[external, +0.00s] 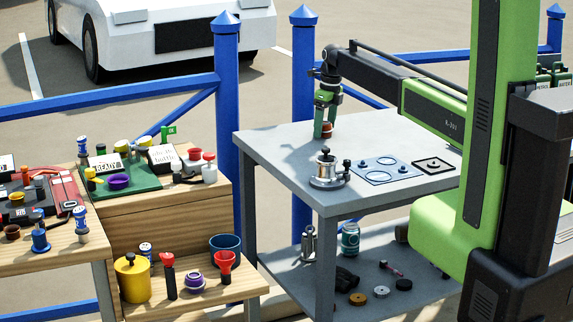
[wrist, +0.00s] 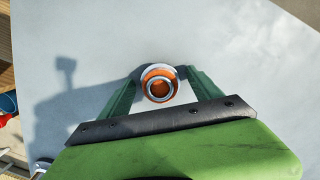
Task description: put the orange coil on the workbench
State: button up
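The orange coil (wrist: 159,84) is a small ring with a pale rim, seen end-on in the wrist view. In the external view the coil (external: 327,130) shows low between the green fingers. My gripper (wrist: 162,72) has one finger on each side of the coil and appears shut on it. My gripper (external: 326,133) points down over the far left part of the grey table (external: 265,149). In the wrist view its shadow falls to the left, apart from the coil, so the coil seems held above the surface. The exact height is hard to tell.
A metal pot-like device (external: 327,172), a blue-grey plate with rings (external: 380,171) and a black square plate (external: 433,165) sit on the grey table. Wooden stepped benches (external: 165,205) with many small items stand at left. Blue posts (external: 303,100) rise behind.

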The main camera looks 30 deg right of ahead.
aim_at(329, 122)
jog(key=shift+r, duration=0.1)
notch_tip(329, 122, up, 12)
jog(key=s+p, duration=0.1)
jog(key=p, duration=1.1)
jog(key=s+a+n, duration=0.2)
jog(key=s+n, duration=1.2)
jog(key=s, duration=0.3)
jog(key=s+a+n+g, duration=0.1)
jog(key=s+a+n, duration=0.2)
jog(key=s+n, duration=1.2)
jog(key=s, duration=0.3)
jog(key=shift+s+a+h, duration=0.3)
jog(key=shift+s+h, duration=0.05)
jog(key=shift+h, duration=0.05)
notch_tip(329, 122, down, 2)
jog(key=shift+f+b, duration=0.2)
jog(key=shift+b, duration=0.85)
